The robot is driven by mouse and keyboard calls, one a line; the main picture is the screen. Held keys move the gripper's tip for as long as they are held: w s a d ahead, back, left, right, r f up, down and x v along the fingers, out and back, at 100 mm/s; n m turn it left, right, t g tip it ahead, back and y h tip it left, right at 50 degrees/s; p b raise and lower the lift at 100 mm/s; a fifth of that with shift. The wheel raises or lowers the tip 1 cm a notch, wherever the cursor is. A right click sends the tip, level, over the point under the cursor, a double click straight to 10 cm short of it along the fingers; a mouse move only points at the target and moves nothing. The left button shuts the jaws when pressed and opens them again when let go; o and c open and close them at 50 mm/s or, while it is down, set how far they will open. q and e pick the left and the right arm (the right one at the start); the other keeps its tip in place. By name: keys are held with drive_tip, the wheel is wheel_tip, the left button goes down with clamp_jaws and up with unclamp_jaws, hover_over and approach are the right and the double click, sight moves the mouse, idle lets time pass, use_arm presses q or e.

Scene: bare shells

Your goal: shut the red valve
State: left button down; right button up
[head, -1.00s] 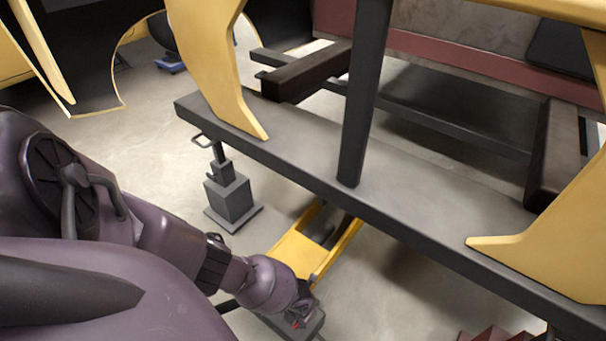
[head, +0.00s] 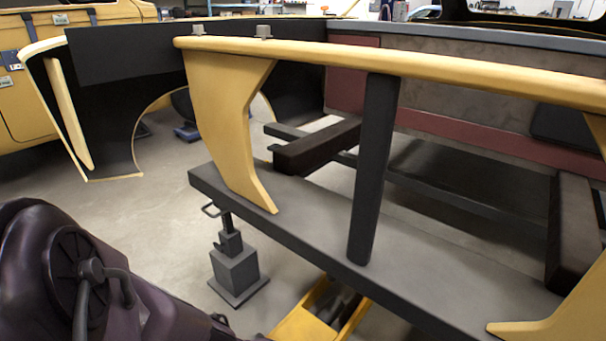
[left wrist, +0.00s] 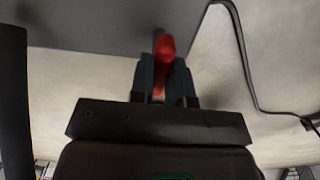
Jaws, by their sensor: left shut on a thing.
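In the left wrist view, a red handle (left wrist: 164,48), the visible part of the red valve, stands between the fingers of my left gripper (left wrist: 164,75). The gripper is shut on it. The handle's upper end sticks out past the fingertips, and the rest is hidden between the fingers. What the handle is fixed to cannot be made out. In the head view my left arm comes in at the lower left, but its gripper is below the picture's edge. My right gripper shows in neither view.
A yellow-edged vehicle frame with a dark sill beam (head: 300,225) and a dark post (head: 373,170) fills the right. A grey jack stand (head: 235,268) stands on the floor. A yellow floor jack (head: 305,318) is at the bottom. Open floor (head: 150,210) lies left. A cable (left wrist: 243,60) hangs in the wrist view.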

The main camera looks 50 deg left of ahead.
use_arm(q)
drive_tip(key=shift+m, duration=0.3)
drive_tip(key=m, duration=0.3)
drive_tip(key=shift+s+m, duration=0.1)
drive_tip(key=shift+m, duration=0.3)
drive_tip(key=m, duration=0.4)
drive_tip(key=shift+m, duration=0.3)
drive_tip(key=m, duration=0.5)
drive_tip(key=shift+f, duration=0.1)
drive_tip(key=shift+a+m+b, duration=0.1)
drive_tip(key=shift+m+b, duration=0.3)
drive_tip(key=shift+m, duration=1.7)
drive_tip(key=c, duration=1.1)
unclamp_jaws()
